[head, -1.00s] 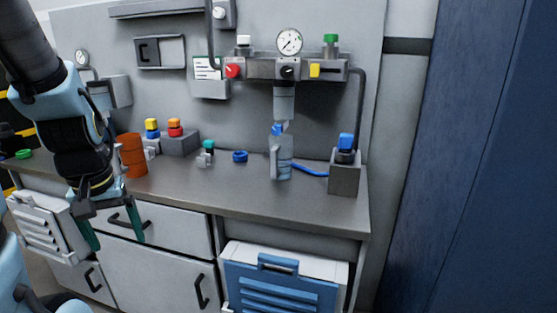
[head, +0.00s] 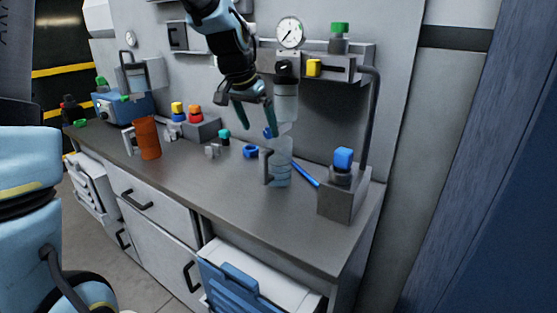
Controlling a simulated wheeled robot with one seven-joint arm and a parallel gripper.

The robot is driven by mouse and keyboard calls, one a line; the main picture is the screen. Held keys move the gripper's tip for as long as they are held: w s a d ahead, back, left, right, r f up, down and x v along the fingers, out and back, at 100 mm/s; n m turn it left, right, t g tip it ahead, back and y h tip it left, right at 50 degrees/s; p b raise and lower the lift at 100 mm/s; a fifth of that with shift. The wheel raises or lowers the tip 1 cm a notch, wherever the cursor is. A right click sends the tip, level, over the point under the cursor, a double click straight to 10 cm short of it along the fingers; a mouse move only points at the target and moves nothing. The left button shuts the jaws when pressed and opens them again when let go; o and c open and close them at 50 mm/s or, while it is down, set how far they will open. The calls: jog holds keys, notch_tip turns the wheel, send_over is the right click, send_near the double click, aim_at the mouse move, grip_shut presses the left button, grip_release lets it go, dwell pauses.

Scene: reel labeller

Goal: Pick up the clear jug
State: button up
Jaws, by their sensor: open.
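The clear jug (head: 282,165) stands upright on the grey counter, below the wall unit with the gauge, its handle on its left side. A blue piece shows at its top left. My gripper (head: 256,125) is open and empty, its dark green fingers pointing down. In the picture it is just above and left of the jug's top. I cannot tell how far apart they are in depth.
A grey block with a blue cap (head: 343,159) stands right of the jug, with a blue tube between. A blue ring (head: 251,151), small fittings and an orange jug (head: 147,138) stand to the left. The counter's front strip (head: 215,185) is clear.

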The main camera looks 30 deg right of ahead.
aim_at(269, 150)
jog(key=p+x, duration=0.1)
jog(key=x, duration=0.4)
jog(key=shift+d+f, duration=0.1)
jog(key=shift+d, duration=0.1)
jog(key=shift+p+x, duration=1.15)
jog(key=shift+x, duration=1.55)
jog(key=shift+s, duration=0.1)
grip_shut()
